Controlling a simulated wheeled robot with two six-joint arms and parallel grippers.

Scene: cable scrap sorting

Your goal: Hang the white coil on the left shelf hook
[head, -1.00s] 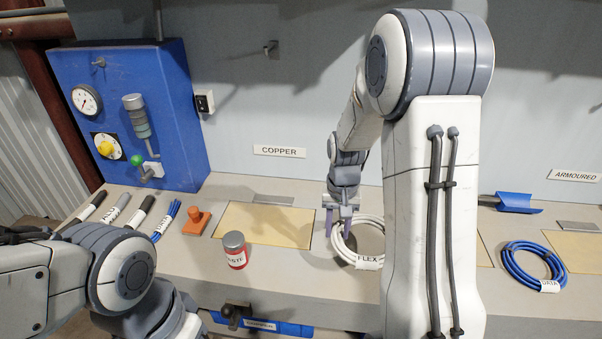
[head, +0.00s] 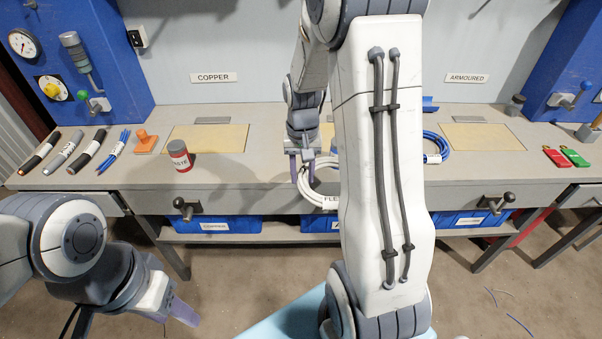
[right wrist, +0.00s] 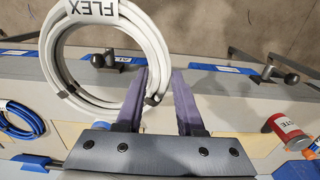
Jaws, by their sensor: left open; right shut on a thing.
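The white coil (head: 306,192) with a FLEX label is in my right gripper (head: 301,178), seen past my right arm in the head view. It hangs at the bench's front edge, its right side hidden by my arm. In the right wrist view, the coil (right wrist: 52,55) fills the upper left, and one side of its ring lies between the purple fingers of my right gripper (right wrist: 165,90). My left gripper (head: 180,310) is low at the left in front of the bench, empty and open, partly hidden by its own arm.
The bench (head: 250,175) holds a red PASTE tin (head: 180,156), an orange stamp-like block (head: 145,142), several cable pieces (head: 75,150) and a blue coil (head: 437,147). Black-handled fittings (head: 187,208) stick out from its front, above blue bins (head: 215,226). Floor in front is open.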

